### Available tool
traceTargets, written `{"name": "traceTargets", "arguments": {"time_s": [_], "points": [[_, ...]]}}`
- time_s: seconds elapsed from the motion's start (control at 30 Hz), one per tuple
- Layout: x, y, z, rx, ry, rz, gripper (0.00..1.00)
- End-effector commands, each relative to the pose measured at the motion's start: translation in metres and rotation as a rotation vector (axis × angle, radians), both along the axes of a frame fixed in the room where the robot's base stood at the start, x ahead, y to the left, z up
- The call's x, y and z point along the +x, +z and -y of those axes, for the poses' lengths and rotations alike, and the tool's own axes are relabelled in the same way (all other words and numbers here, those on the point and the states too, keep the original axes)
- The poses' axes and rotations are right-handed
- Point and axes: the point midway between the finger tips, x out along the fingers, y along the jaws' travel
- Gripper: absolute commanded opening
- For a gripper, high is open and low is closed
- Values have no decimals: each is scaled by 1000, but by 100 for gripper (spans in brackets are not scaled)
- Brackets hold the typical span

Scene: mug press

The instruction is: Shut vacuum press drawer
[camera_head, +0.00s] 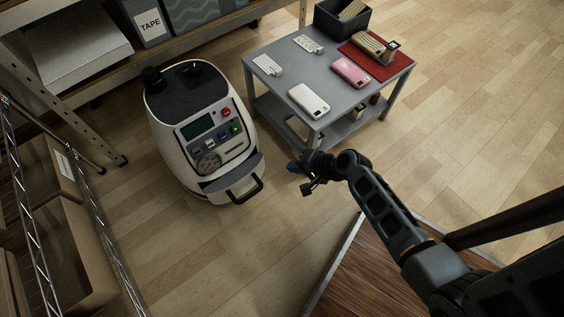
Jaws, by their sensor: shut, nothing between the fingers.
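The vacuum press (203,128) is a rounded white machine with a dark top and a front control panel, standing on the floor left of centre. Its drawer (235,186) is at the lower front and sticks out, with a black bar handle (247,191) at its front edge. My gripper (296,167) is shut and empty, in the air to the right of the drawer and apart from it. The inside of the drawer is hard to make out.
A grey table (291,77) with several phone cases, a red mat (403,64) and a dark bin (341,20) stands behind my gripper. A wire rack with boxes (62,245) is at left. Shelving (104,66) is behind the press. Floor before the drawer is clear.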

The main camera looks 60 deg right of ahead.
Motion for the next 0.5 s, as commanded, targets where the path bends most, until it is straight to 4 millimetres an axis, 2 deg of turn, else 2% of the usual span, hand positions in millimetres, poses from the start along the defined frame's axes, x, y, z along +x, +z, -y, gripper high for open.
{"name": "traceTargets", "arguments": {"time_s": [0.4,0.5], "points": [[57,-60,-5,-3,7,-1,0],[71,-67,-6,-6,8,0,0]]}}
